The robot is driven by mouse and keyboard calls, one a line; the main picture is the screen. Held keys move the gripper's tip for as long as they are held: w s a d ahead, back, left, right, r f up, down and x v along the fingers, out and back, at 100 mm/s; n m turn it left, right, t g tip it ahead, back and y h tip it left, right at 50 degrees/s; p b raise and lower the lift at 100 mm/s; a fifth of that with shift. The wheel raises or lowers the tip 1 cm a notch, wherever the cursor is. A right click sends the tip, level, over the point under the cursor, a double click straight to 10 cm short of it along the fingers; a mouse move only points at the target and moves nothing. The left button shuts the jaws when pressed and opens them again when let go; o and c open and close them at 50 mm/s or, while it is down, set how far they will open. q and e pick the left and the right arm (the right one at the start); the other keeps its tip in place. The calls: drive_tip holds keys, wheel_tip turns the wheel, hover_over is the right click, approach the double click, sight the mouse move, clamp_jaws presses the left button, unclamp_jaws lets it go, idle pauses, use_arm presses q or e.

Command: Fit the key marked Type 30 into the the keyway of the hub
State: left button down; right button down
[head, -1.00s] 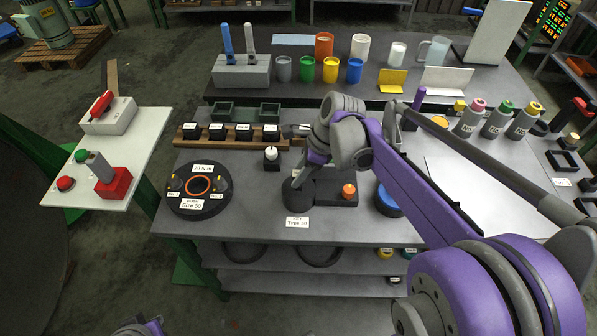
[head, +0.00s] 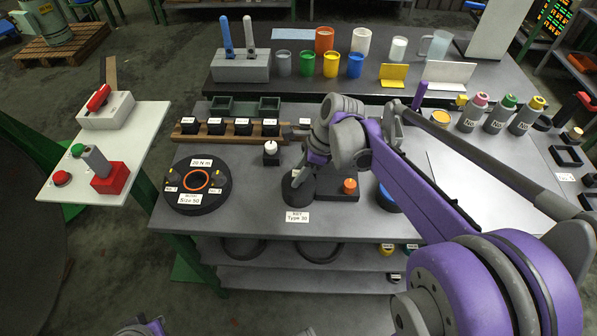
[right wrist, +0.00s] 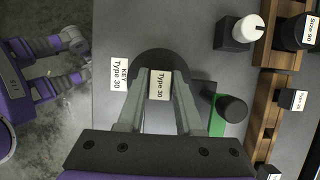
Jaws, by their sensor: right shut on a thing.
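The key marked Type 30 (right wrist: 160,85) is between the two fingers of my right gripper (right wrist: 163,76) in the right wrist view. The gripper is shut on it, over a round dark base beside the white "KEY Type 30" label (head: 297,217). I cannot tell whether the key is clear of that base. In the head view my right gripper (head: 296,188) hides the key. My left gripper is not in view.
A wooden rail (head: 188,137) with several black labelled blocks stands behind the hub. A black block with a white knob (head: 270,150) and a dark holder with an orange knob (head: 350,187) stand near the gripper. Bare tabletop (head: 247,195) lies between hub and gripper.

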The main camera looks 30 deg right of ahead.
drive_tip(key=shift+f, duration=0.4)
drive_tip(key=shift+c, duration=2.4)
unclamp_jaws()
drive_tip(key=v, duration=1.1)
drive_tip(key=shift+a, duration=0.1)
